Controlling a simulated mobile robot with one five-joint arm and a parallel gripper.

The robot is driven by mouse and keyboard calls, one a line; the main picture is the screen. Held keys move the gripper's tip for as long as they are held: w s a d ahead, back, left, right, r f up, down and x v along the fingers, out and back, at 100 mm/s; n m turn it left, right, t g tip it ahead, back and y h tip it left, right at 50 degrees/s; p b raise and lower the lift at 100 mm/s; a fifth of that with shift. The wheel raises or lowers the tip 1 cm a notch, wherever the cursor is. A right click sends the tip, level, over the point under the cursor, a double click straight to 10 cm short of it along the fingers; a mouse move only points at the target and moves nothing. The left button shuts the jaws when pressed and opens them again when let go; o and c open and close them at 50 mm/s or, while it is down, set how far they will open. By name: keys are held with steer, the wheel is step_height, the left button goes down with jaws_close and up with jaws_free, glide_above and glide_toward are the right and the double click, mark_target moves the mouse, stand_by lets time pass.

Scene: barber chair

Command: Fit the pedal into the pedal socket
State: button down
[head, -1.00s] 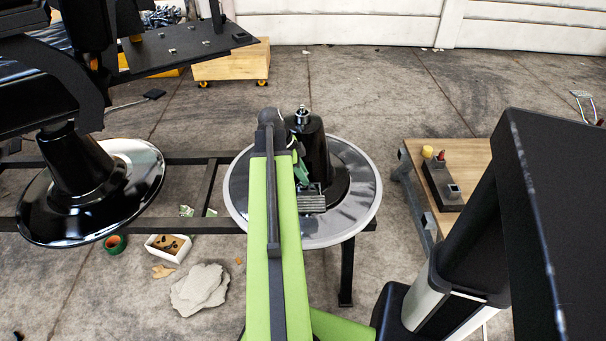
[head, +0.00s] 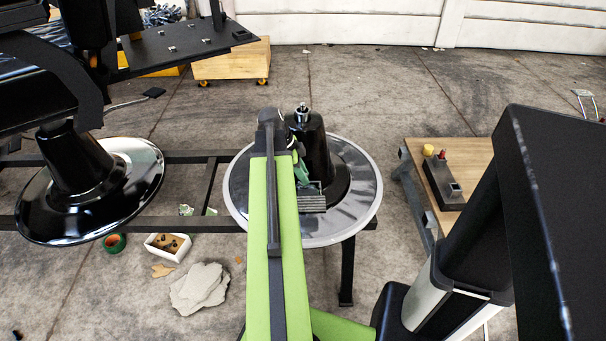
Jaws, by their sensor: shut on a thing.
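The pedal (head: 311,198) is a small dark ribbed plate at the front of the black column on the round grey base. My gripper (head: 301,172) is beside the column, mostly hidden behind my green arm, and is shut on the pedal. The black column (head: 317,150) stands upright on the round base (head: 357,209) with a metal stub on top. The pedal socket cannot be made out; the arm and pedal cover that part of the column. I cannot tell whether the pedal touches the column or is in the socket.
A second black base with a chair (head: 80,180) stands at the left on the same dark frame (head: 200,158). A wooden bench (head: 462,155) with a dark block is at the right. A white box (head: 167,246) and flat stones (head: 200,288) lie on the floor in front.

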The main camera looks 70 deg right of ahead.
steer(key=shift+f, duration=0.15)
steer(key=c, duration=1.1)
jaws_free()
step_height(320, 180, up, 8)
steer(key=p, duration=0.8)
